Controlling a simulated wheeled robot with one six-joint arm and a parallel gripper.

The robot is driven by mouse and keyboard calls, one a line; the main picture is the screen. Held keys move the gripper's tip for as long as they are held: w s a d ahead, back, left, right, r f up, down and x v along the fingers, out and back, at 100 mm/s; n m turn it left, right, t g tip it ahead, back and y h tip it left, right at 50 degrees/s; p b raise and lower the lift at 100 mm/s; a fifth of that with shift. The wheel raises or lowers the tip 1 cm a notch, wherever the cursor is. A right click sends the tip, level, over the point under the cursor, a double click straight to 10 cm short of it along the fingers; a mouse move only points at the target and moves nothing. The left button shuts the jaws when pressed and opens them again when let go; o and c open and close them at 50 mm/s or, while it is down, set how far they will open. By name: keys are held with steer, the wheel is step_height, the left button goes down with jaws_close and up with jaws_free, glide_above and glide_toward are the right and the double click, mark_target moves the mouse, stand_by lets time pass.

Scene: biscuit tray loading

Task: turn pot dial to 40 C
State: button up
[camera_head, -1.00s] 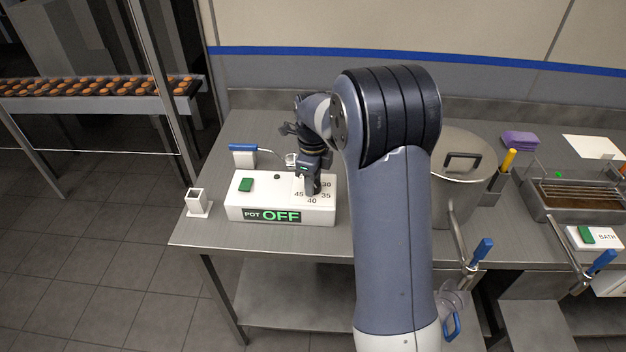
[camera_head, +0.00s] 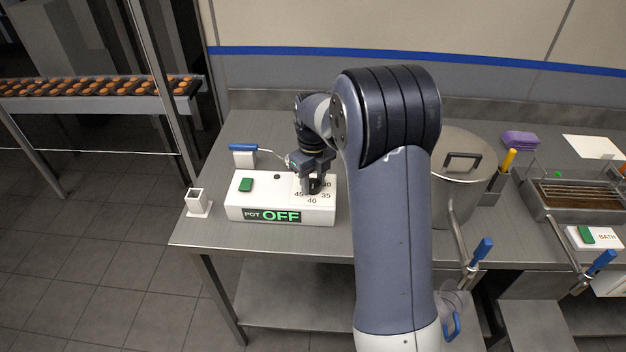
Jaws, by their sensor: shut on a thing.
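The pot control box (camera_head: 290,217) is white and stands on the steel table at the left. Its front display (camera_head: 272,215) reads "POT OFF" in green. A green switch (camera_head: 245,185) sits on its top left. The dial scale (camera_head: 312,200) on its top right shows 45, 40, 35 and 30. My gripper (camera_head: 312,188) points down at the middle of this scale and is shut on the dial. The fingers cover the dial, so its pointer and setting cannot be read.
A lidded steel pot (camera_head: 462,170) stands right of my arm. A bath box (camera_head: 597,238) is at the far right.

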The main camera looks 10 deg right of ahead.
mark_target(313, 183)
steer(key=o, duration=1)
steer(key=shift+r, duration=0.1)
step_height(313, 183, up, 11)
steer(key=b, duration=0.1)
steer(key=shift+f, duration=0.2)
step_height(313, 183, down, 11)
steer(key=shift+r+p, duration=0.15)
steer(key=shift+p, duration=0.35)
